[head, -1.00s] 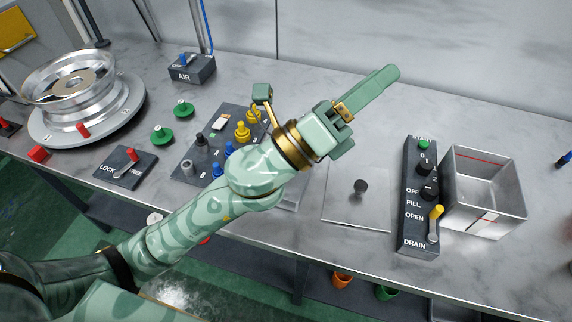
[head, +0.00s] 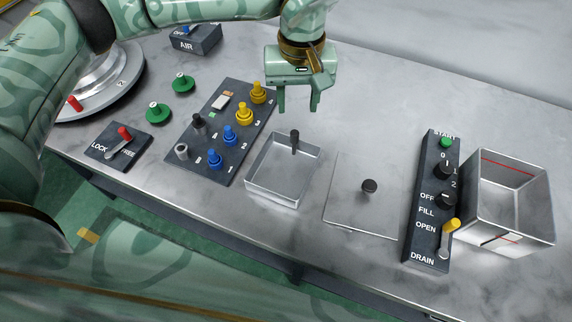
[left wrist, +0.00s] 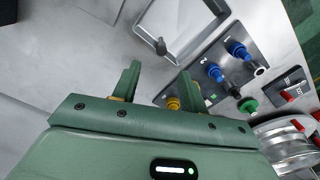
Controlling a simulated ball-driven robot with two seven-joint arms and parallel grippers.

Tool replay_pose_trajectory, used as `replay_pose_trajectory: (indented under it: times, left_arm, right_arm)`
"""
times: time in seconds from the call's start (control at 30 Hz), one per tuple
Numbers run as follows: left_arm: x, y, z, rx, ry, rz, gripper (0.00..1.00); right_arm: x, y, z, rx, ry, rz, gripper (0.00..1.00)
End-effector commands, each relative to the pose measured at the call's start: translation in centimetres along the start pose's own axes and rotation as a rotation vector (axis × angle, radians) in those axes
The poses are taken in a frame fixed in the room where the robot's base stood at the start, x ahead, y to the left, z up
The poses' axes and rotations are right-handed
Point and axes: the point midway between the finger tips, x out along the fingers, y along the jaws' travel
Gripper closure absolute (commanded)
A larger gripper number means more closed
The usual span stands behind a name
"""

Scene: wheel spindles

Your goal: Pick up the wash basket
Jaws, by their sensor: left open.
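The wash basket (head: 262,190) is a shallow, square, open metal tray with a dark upright handle (head: 295,143) at its far side. It stands on the bench between the peg panel and a flat lid. My left gripper (head: 298,106) is open and empty, pointing down just beyond the handle and apart from it. In the left wrist view, the basket (left wrist: 146,22) is partly cut off at the top. Its handle (left wrist: 160,47) shows just past the gap between the open fingers (left wrist: 160,72). My right gripper is not in view.
A flat metal lid (head: 350,215) with a black knob lies right of the basket. Beyond it are a control panel (head: 425,220) and a deep metal tank (head: 535,225). The peg panel (head: 195,165) with blue and yellow pegs is close on the left. The bench behind is clear.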

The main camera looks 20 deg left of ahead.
Motion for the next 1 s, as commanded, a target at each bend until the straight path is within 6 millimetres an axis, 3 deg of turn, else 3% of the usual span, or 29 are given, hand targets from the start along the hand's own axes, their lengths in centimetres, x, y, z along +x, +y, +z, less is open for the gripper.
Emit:
replay_pose_trajectory:
  times: [0.1,0.37,0.6,0.93,1.0]
  left_arm:
    - [3.0,0.0,0.1,0.001,-0.004,0.001,0.57]
    - [5.4,0.0,0.1,0.001,-0.002,0.003,0.57]
    - [9.3,-0.3,0.2,0.001,-0.004,0.003,0.57]
    - [10.2,-0.3,0.2,0.001,0.0,0.004,0.57]
    - [10.2,-0.3,0.2,0.001,0.0,0.004,0.73]
  right_arm:
    - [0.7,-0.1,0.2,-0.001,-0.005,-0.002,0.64]
    - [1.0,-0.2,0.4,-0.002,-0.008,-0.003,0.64]
    - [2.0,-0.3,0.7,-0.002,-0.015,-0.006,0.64]
    - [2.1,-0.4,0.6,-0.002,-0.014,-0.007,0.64]
    - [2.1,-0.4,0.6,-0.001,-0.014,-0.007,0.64]
